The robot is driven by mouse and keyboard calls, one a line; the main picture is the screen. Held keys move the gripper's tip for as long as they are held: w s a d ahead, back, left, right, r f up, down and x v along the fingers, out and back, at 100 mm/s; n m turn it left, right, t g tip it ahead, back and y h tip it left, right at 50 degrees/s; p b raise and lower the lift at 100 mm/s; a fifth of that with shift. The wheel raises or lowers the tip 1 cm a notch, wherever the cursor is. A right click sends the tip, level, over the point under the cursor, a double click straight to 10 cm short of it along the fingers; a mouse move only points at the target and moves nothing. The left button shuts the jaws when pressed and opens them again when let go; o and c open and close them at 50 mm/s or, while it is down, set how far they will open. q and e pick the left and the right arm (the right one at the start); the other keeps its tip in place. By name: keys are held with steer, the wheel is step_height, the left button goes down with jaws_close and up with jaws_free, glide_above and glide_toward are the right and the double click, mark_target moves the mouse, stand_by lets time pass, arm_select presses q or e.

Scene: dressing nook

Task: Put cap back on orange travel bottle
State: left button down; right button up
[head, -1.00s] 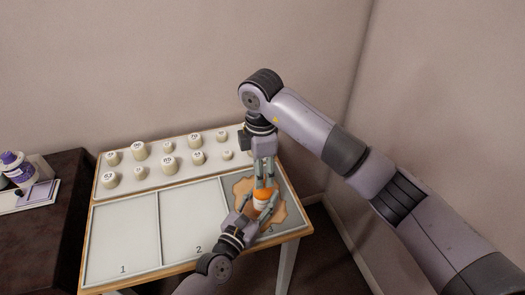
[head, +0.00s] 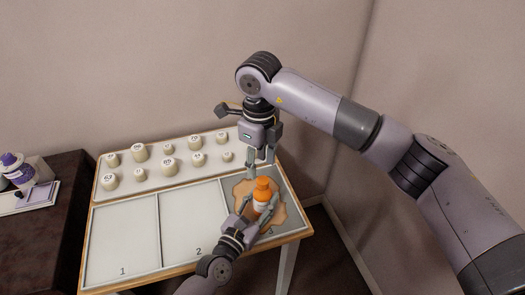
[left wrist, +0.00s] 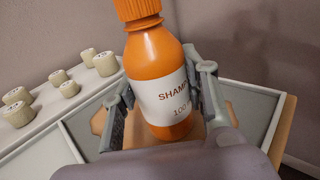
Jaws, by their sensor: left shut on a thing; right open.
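The orange travel bottle (head: 262,207) stands upright in section 3 of the tray, on a brown patch. Its white label reads "SHAM…" and "100" in the left wrist view (left wrist: 172,98). A ribbed orange cap (left wrist: 137,8) sits on its neck, its top cut off by the frame edge; the cap also shows in the head view (head: 263,183). My left gripper (head: 259,209) is shut around the bottle's body, one finger on each side. My right gripper (head: 261,164) is open and empty, pointing down just above the cap.
A board (head: 128,187) behind the tray holds several numbered cream caps. Tray sections 1 (head: 122,240) and 2 (head: 195,220) are empty. A dark cabinet (head: 50,225) at the left carries a purple-and-white container (head: 15,172). Walls stand behind and to the right.

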mark_target(263, 180)
steer(key=n, duration=0.4)
steer(key=shift+d+r+n, duration=0.1)
steer(key=shift+r+n, duration=0.2)
steer(key=shift+r, duration=0.05)
steer(key=n, duration=0.4)
steer(key=shift+r, duration=0.25)
steer(key=n, duration=0.4)
steer(key=shift+d+r+n, duration=0.15)
steer(key=shift+r+n, duration=0.15)
steer(key=n, duration=0.5)
steer(key=shift+s+d+r+n, duration=0.1)
steer(key=shift+d+r+n, duration=0.05)
steer(key=shift+r+n, duration=0.2)
steer(key=shift+f, duration=0.15)
steer(key=shift+f, duration=3.9)
steer(key=shift+c, duration=0.2)
jaws_close()
